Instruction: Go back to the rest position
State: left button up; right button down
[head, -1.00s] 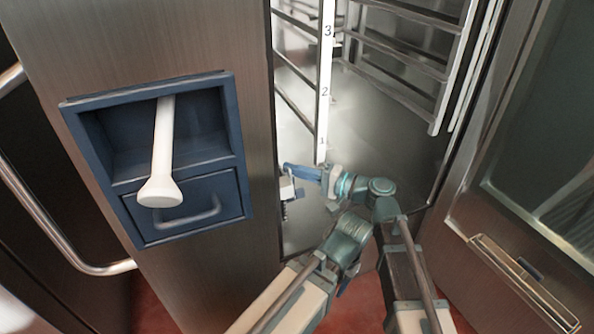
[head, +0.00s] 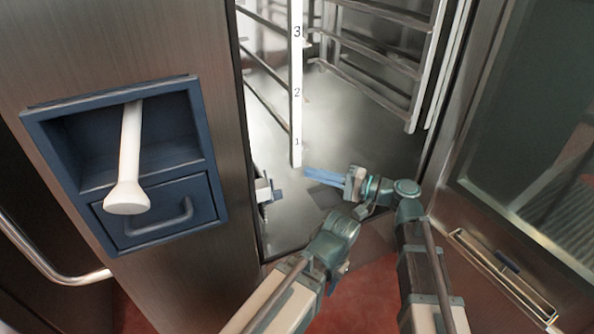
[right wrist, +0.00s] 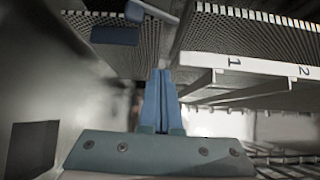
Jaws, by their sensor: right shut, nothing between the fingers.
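My right gripper (head: 307,175) is in front of the open steel cabinet (head: 365,130), just right of the foot of its numbered white strip. Its blue fingers are together, pointing left, with nothing between them. In the right wrist view the closed fingers (right wrist: 159,76) point up the picture, below the strip marked 1 and 2. My left gripper is not visible.
A white and blue latch (head: 266,192) juts from the cabinet's left edge, apart from my right fingers. A glass door (head: 445,205) stands open at right. A blue wall box (head: 205,135) holds a white pestle-like tool (head: 129,165). Red floor (head: 375,295) lies below.

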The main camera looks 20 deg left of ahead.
jog(key=shift+d, duration=1)
jog(key=s+d+f+n+h, duration=0.1)
jog(key=s+d+f+h, duration=0.2)
jog(key=d+f+h, duration=0.35)
jog(key=s+d+f+h, duration=0.3)
jog(key=d+f, duration=0.1)
jog(key=f, duration=0.6)
jog(key=s+d+f+h, duration=0.2)
jog(key=d+h, duration=0.1)
jog(key=d, duration=0.3)
jog(key=s+d+f+g+h, duration=0.1)
jog(key=d+f+h, duration=0.15)
jog(key=d, duration=0.35)
jog(key=s+d+f+h, duration=0.1)
jog(key=s+d+h, duration=0.15)
jog(key=d, duration=0.25)
jog(key=s+a+r+n+h+p, duration=0.1)
jog(key=s+a+r+n+p, duration=0.1)
jog(key=a+r+p, duration=0.35)
jog(key=s+a+r+n+g+p, duration=0.1)
jog(key=s+a+r+p, duration=0.1)
jog(key=r+p, duration=0.7)
jog(key=s+a+r+n+h+p, duration=0.15)
jog(key=a+r+p, duration=0.25)
jog(key=r+p, duration=0.4)
notch_tip(320, 180, up, 35)
jog(key=y+p, duration=0.1)
jog(key=p, duration=3.4)
jog(key=shift+w+d, duration=0.15)
